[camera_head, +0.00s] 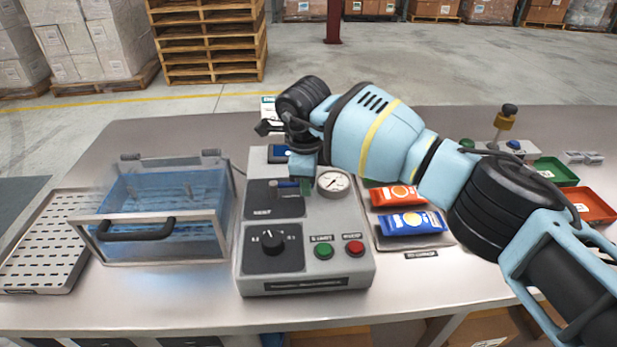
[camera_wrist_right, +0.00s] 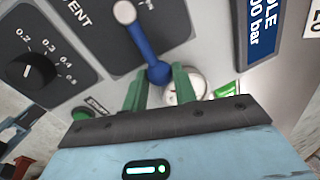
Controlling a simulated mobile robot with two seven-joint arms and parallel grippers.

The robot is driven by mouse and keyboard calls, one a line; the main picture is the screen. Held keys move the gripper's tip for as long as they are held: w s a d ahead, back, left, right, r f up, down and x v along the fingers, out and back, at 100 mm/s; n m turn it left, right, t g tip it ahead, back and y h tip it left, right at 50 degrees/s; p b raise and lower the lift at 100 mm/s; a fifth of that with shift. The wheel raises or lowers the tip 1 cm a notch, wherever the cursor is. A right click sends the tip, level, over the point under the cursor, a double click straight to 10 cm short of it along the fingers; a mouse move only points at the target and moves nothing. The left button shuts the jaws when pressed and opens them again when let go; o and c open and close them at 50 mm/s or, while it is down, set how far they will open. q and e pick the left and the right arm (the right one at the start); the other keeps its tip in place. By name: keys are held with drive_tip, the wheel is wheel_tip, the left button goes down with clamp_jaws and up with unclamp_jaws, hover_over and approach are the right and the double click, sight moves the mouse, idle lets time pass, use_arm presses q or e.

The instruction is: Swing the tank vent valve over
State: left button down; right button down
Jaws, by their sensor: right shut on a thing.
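The tank vent valve is a blue lever (camera_wrist_right: 147,45) on a dark panel marked VENT, with a pale round pivot (camera_wrist_right: 125,12). It sits on the grey control box (camera_head: 305,284) in the head view, where a little of the lever (camera_head: 285,184) shows beside my gripper. My right gripper (camera_head: 298,186) reaches over the box from the right. In the right wrist view, its green fingers (camera_wrist_right: 160,88) are shut around the rounded free end of the lever. My left gripper is in neither view.
The box also carries a gauge (camera_head: 333,182), a black knob (camera_head: 270,242), a green button (camera_head: 323,251) and a red button (camera_head: 354,248). A clear blue chamber (camera_head: 160,210) with a black handle stands left of it. Red (camera_head: 394,195) and blue packets (camera_head: 410,222) lie on the right.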

drive_tip(key=c, duration=1.1)
unclamp_jaws()
drive_tip(key=r, duration=0.2)
drive_tip(key=s+r, duration=0.1)
drive_tip(key=r, duration=0.4)
drive_tip(key=shift+s+a+r, duration=0.15)
drive_tip(key=shift+s+r, duration=0.15)
